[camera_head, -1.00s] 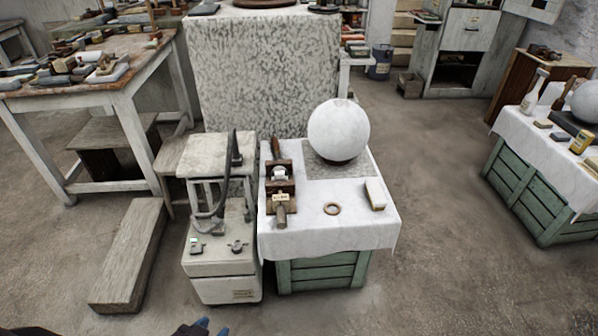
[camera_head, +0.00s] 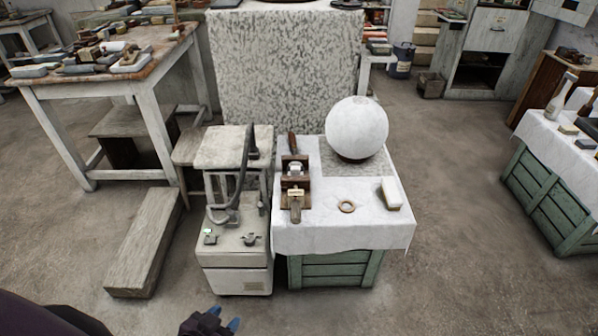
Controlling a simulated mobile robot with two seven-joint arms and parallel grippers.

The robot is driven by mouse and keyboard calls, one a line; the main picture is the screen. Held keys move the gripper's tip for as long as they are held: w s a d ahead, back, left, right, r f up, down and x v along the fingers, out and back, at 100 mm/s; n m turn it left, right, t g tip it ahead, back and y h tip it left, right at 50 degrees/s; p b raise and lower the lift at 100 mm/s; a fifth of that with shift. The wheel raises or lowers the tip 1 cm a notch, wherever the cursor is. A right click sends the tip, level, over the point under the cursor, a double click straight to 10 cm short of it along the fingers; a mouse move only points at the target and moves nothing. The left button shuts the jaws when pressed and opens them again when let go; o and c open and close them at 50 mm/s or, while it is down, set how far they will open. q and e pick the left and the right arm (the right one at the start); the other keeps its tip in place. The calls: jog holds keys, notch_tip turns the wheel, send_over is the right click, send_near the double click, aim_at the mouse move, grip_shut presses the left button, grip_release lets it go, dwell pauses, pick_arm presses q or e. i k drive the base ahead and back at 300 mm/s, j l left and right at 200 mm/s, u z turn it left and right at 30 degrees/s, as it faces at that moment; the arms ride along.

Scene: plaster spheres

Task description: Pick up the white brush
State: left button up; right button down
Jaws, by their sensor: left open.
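A white block-shaped piece with a tan-brown lower edge, which looks like the white brush (camera_head: 391,194), lies on the right part of the white cloth on the green crate table (camera_head: 333,268). Nothing touches it. My left gripper (camera_head: 226,320) is at the bottom edge, left of the middle, with dark jaws and blue fingertips. It is open and well short of the table, with part of it cut off by the frame. My right gripper is not in view.
On the cloth are a large white sphere (camera_head: 357,129), a small ring (camera_head: 347,206) and a wooden tool holder (camera_head: 295,184). A pale cabinet with a hose (camera_head: 237,256) stands directly left. A wooden beam (camera_head: 145,240) lies on the floor. Floor right of the table is clear.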

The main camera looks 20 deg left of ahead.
aim_at(394, 201)
jog(key=i+u, duration=0.1)
jog(key=u, duration=0.5)
jog(key=i+l+u, duration=0.3)
jog(key=l+u, duration=0.25)
jog(key=l, duration=0.2)
jog(key=i+l, duration=0.15)
jog(key=l, duration=0.2)
jog(key=i+l+u, duration=0.1)
jog(key=l, duration=0.25)
jog(key=i+l, duration=0.2)
jog(key=l, duration=0.15)
jog(key=i+l+u, duration=0.1)
jog(key=l, duration=0.25)
